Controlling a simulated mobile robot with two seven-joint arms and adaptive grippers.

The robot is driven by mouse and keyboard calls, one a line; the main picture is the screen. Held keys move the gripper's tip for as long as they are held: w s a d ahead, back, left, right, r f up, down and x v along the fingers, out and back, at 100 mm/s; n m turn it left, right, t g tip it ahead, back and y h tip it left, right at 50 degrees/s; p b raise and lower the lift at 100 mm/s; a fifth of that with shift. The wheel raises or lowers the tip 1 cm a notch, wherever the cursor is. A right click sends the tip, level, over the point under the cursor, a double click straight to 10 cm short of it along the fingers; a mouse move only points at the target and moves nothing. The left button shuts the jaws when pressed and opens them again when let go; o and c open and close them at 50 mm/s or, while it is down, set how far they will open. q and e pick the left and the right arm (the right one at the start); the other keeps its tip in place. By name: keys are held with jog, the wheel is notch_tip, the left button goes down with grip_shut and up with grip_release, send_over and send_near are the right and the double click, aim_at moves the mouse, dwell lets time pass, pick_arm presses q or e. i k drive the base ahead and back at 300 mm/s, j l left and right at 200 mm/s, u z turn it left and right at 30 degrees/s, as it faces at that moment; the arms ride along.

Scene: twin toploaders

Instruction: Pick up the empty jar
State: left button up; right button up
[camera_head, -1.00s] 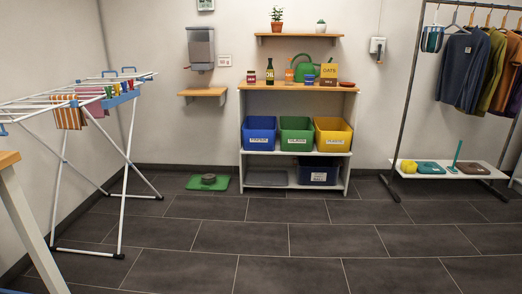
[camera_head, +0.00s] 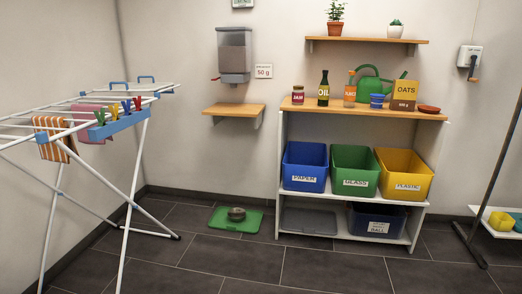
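A small jar (camera_head: 298,95) with a dark red lid and a label reading JAM stands upright at the left end of the wooden shelf top (camera_head: 350,110). Its body looks dark red; I cannot tell whether it is full or empty. To its right stand a dark oil bottle (camera_head: 323,88), an orange-capped bottle (camera_head: 350,90), a green watering can (camera_head: 374,85), a blue cup (camera_head: 377,101), an oats box (camera_head: 404,95) and a reddish dish (camera_head: 429,109). Neither of my grippers shows in this view.
Blue (camera_head: 305,167), green (camera_head: 354,172) and yellow (camera_head: 403,175) bins fill the middle shelf. A drying rack (camera_head: 125,200) stands at left. A green mat (camera_head: 235,224) with a grey bowl-like object lies on the floor. A wall dispenser (camera_head: 235,55) hangs above a small empty shelf (camera_head: 234,109). Floor ahead is clear.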

aim_at(298, 94)
jog(key=i+j+z, duration=0.25)
jog(key=i, duration=0.25)
jog(key=i+j+z, duration=0.2)
jog(key=i, duration=0.3)
jog(key=i+j+z, duration=0.25)
jog(key=i, duration=0.25)
jog(key=j, duration=0.1)
